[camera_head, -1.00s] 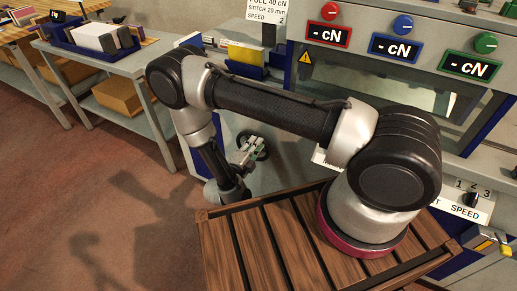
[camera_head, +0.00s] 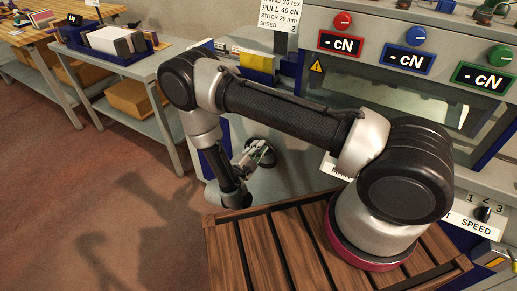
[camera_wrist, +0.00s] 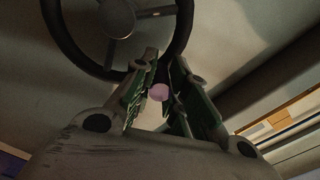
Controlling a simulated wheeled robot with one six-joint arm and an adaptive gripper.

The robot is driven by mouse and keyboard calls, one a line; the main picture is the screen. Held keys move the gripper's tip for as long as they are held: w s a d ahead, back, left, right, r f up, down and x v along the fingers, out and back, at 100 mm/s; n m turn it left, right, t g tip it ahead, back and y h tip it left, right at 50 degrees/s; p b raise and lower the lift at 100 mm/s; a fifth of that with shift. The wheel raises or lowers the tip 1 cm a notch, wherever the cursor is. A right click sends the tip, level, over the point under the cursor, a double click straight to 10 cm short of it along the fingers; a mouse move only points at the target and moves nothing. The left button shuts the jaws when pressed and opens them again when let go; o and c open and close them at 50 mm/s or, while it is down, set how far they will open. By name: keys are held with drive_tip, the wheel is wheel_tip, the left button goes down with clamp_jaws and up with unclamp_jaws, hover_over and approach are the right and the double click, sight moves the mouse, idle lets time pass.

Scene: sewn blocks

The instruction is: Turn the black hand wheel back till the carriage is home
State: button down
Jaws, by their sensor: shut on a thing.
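The black hand wheel (camera_head: 268,153) is on the front of the grey machine in the head view, partly hidden by my gripper (camera_head: 256,151). In the wrist view, the wheel (camera_wrist: 117,18) shows at the top with its dark rim, hub and spokes. My gripper (camera_wrist: 159,92) is shut at the lower right of the rim. A small pale pink piece (camera_wrist: 158,92), which looks like the wheel's handle, sits between the fingers. The exact contact is hard to see. I cannot make out the carriage.
The grey machine has displays reading "- cN", such as the red one (camera_head: 340,43), under coloured knobs. A speed dial (camera_head: 483,213) is at the lower right. A grey side table (camera_head: 130,72) with trays stands at the back left. The brown floor (camera_head: 110,180) at left is clear.

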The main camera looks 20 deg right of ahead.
drive_tip(key=shift+a, duration=0.1)
drive_tip(key=c, duration=1.5)
unclamp_jaws()
drive_tip(key=shift+o, duration=0.7)
drive_tip(key=shift+s+a, duration=0.15)
drive_tip(key=shift+a, duration=0.05)
drive_tip(key=v, duration=0.7)
drive_tip(key=shift+d, duration=0.1)
